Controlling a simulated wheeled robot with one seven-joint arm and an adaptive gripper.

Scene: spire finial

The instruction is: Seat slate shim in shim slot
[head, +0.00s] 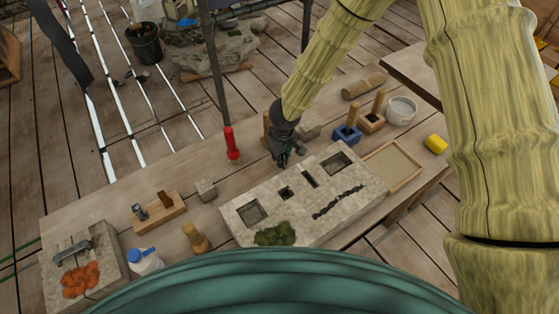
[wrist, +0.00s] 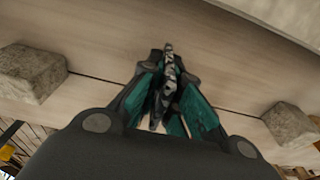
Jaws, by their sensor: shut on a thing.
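My gripper (head: 287,160) is just behind the back edge of the pale stone block (head: 235,222), over the bench. In the wrist view my gripper (wrist: 168,95) is shut on a thin, mottled dark-and-light piece, which appears to be the slate shim (wrist: 169,70). The shim sticks out narrowly past the fingertips, and the fingers hide part of it. The head view does not show it clearly. The block has a narrow slot (head: 310,179), which looks like the shim slot, between a small square hole (head: 285,192) and a larger right-hand recess (head: 337,163). The shim is apart from the slot.
Small stone cubes stand left (head: 206,189) and right (head: 309,130) of my gripper. A red cylinder (head: 232,144) stands behind left. A shallow wooden tray (head: 392,167) lies right of the block.

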